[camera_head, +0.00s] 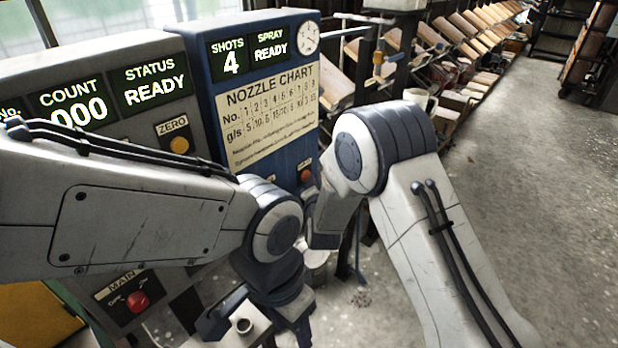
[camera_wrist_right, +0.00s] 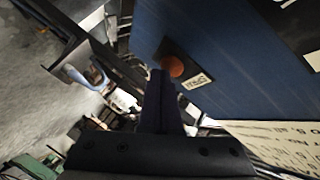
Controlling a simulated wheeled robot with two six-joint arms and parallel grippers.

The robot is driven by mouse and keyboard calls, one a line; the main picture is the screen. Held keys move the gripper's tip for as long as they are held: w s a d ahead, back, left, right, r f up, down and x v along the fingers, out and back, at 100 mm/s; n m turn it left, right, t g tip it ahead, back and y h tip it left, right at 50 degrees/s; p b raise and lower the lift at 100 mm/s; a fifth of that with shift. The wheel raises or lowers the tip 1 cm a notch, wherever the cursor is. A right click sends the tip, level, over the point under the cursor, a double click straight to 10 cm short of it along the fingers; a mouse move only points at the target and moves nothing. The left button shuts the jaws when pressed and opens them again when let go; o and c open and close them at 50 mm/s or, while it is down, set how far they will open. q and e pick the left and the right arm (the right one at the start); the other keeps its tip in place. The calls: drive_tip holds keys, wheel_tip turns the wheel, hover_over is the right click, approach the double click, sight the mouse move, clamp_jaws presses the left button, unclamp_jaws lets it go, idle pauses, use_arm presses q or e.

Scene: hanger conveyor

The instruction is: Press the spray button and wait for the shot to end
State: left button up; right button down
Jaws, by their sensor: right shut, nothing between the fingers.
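The orange spray button (camera_head: 305,175) is on the blue nozzle-chart machine (camera_head: 205,105), below its chart. It also shows in the right wrist view (camera_wrist_right: 174,66) on a dark plate with a small label. The machine's display (camera_head: 250,52) reads SHOTS 4 and SPRAY READY. My right gripper (camera_wrist_right: 160,76) is shut and empty, its tips close beside the button; I cannot tell whether they touch it. In the head view its fingers are mostly hidden by my wrist. My left gripper (camera_head: 215,322) is low at the bottom, partly cut off, and its jaws are unclear.
A grey machine on the left has a display (camera_head: 108,92) reading COUNT and STATUS READY, an orange ZERO button (camera_head: 179,145) and a red MAIN knob (camera_head: 138,301). A pale round cup-like part (camera_head: 245,326) is by my left gripper. Shelves stand behind; the right floor is clear.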

drive_tip(key=shift+w+a, duration=0.2)
idle(0.4)
drive_tip(key=shift+s, duration=0.1)
drive_tip(key=shift+s+d+b, duration=0.45)
drive_tip(key=shift+d, duration=0.25)
drive_tip(key=shift+d, duration=0.1)
drive_tip(key=s+d, duration=0.1)
drive_tip(key=d, duration=0.1)
drive_tip(key=s+d+b, duration=0.1)
drive_tip(key=s+d, duration=0.1)
drive_tip(key=shift+b, duration=0.3)
idle(0.5)
